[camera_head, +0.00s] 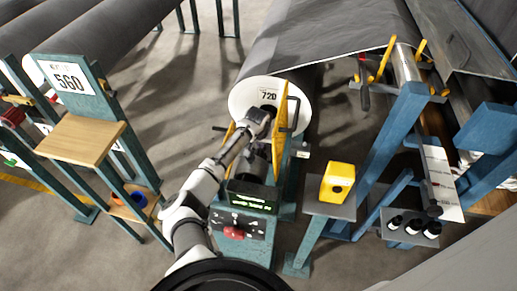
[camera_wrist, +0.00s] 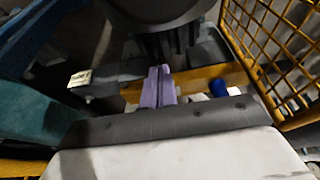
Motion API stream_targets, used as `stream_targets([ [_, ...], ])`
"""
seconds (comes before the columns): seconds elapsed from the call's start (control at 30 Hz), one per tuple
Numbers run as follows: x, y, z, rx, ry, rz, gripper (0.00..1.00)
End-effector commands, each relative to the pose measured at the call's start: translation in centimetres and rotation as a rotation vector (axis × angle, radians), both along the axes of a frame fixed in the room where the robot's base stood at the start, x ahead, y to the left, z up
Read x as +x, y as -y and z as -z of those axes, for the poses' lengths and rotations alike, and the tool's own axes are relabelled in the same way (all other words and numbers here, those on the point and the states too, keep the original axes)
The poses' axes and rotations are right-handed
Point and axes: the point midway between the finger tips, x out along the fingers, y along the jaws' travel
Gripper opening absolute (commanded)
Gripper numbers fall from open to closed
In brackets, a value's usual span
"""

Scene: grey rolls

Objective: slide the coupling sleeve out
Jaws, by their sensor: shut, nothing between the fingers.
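My gripper (camera_head: 268,110) is at the end of my arm, in front of the white end face of the roll marked 720, between yellow guards. In the wrist view its narrow purple fingers (camera_wrist: 157,88) are together with nothing between them. A dark round part with a ribbed lower edge (camera_wrist: 168,22) is just beyond the fingertips; it may be the coupling sleeve, but I cannot tell for sure. I cannot tell whether the fingertips touch it. In the head view my arm hides much of the space between the guards.
A yellow mesh guard (camera_wrist: 283,50) stands close on the right of my gripper, and a yellow bar (camera_wrist: 205,77) crosses behind the fingers. A control panel (camera_head: 240,228) stands below my arm. A yellow box (camera_head: 338,182) is on a stand to the right. A wooden shelf (camera_head: 82,140) is left.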

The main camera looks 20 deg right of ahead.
Motion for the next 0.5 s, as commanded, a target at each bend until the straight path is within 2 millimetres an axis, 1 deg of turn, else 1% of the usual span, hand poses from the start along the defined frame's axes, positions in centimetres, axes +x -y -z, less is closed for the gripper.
stream_targets([
  [0.03,-0.6,-0.6,-0.6,0.000,0.000,0.000,0.00],
  [0.2,-2.2,-1.6,-0.5,-0.001,0.001,-0.001,0.00],
  [0.3,-2.8,-2.0,-0.4,-0.001,-0.001,0.000,0.00],
  [0.5,-3.4,-2.2,-0.2,-0.001,-0.001,0.000,0.00],
])
